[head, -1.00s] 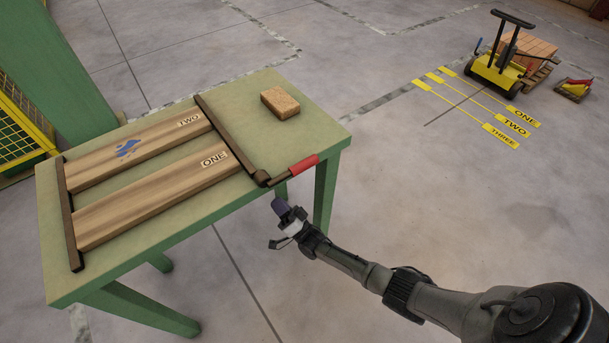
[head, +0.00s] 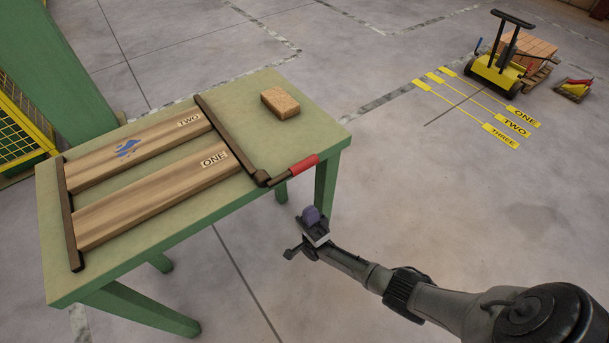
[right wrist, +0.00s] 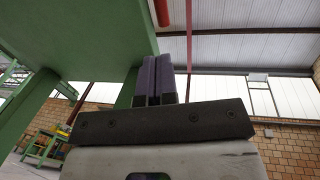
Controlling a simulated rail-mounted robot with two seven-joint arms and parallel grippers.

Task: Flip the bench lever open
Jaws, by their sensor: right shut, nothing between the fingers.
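The bench lever is a dark bar with a red grip (head: 304,164) at the right end of the green bench (head: 320,133), and its grip sticks out past the front right edge. The red grip also shows at the top of the right wrist view (right wrist: 161,12). My right gripper (head: 311,215) is below and in front of the lever, apart from it, beside the bench edge. Its purple fingers (right wrist: 157,80) are together, point upward and hold nothing. My left gripper is out of view.
Two wooden boards marked ONE (head: 160,193) and TWO (head: 135,151) lie on the bench between dark bars. A brown sponge-like block (head: 280,102) sits behind the lever. A yellow pallet truck (head: 497,72) stands far off at upper right. The floor right of the bench is open.

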